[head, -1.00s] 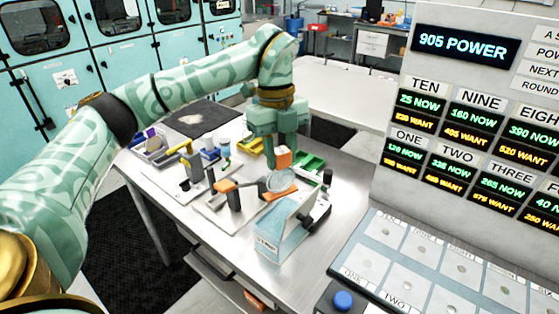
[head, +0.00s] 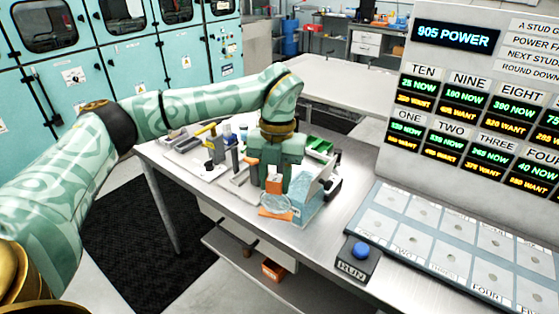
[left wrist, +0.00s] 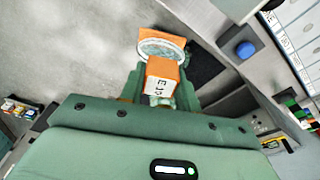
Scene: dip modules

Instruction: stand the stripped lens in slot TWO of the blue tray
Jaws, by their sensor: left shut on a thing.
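My left gripper (head: 274,180) is shut on the orange block-shaped grip of the lens (head: 275,204), above the near edge of the bench. The lens is a clear round disc on the near side of the grip. In the left wrist view the orange grip (left wrist: 162,78), with dark marks on a white label, sits between the fingers, and the lens disc (left wrist: 162,48) lies just beyond it. A pale blue box-like holder (head: 309,204) stands just right of the gripper, and may be the blue tray; its slots and labels cannot be read. My right gripper is not in view.
A flat orange piece (head: 290,216) shows behind and below the lens. A green tray (head: 320,147) is behind the gripper. Small tools and holders stand on the left. A blue button (head: 361,250) and a labelled panel (head: 460,245) are on the right.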

